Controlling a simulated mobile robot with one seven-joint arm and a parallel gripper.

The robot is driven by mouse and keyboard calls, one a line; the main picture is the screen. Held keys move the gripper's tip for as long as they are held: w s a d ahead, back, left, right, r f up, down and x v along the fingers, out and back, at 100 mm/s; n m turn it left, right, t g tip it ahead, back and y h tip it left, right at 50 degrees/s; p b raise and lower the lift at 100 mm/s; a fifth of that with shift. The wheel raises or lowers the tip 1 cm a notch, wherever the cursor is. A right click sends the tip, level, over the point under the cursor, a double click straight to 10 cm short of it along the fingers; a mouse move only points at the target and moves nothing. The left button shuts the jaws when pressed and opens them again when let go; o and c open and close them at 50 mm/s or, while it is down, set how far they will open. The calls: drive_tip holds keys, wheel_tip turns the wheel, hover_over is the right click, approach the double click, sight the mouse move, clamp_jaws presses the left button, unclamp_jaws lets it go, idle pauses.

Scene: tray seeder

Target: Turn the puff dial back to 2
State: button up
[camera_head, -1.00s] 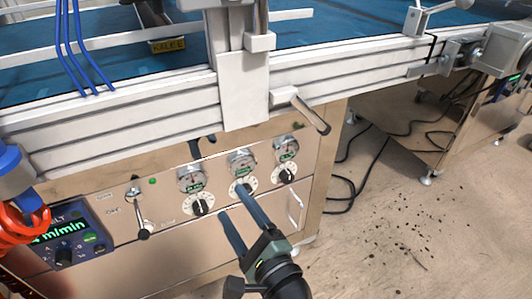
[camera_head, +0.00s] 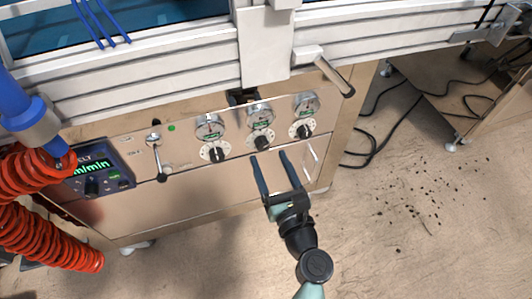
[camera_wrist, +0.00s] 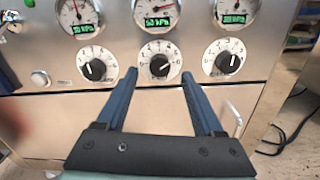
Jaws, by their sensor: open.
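Three round white dials with black knobs sit in a row on the metal panel: left dial (camera_head: 215,152), middle dial (camera_head: 262,142), right dial (camera_head: 302,130). I cannot read which is the puff dial. In the wrist view, the left dial (camera_wrist: 97,66), middle dial (camera_wrist: 159,64) and right dial (camera_wrist: 224,60) carry numbers and a white pointer line on each knob. My gripper (camera_head: 271,157) is open and empty, just below the middle and right dials in the head view. In the wrist view its blue fingers (camera_wrist: 159,76) stand either side of the middle dial's lower part; contact is not visible.
A gauge with a green readout sits above each dial, such as the middle gauge (camera_wrist: 158,14). A switch lever (camera_head: 160,165) and a belt display (camera_head: 92,170) are to the left. A handle (camera_head: 335,78) juts from the rail above.

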sight(264, 147)
drive_tip(key=shift+b+x, duration=0.3)
drive_tip(key=shift+x, duration=1.5)
clamp_jaws()
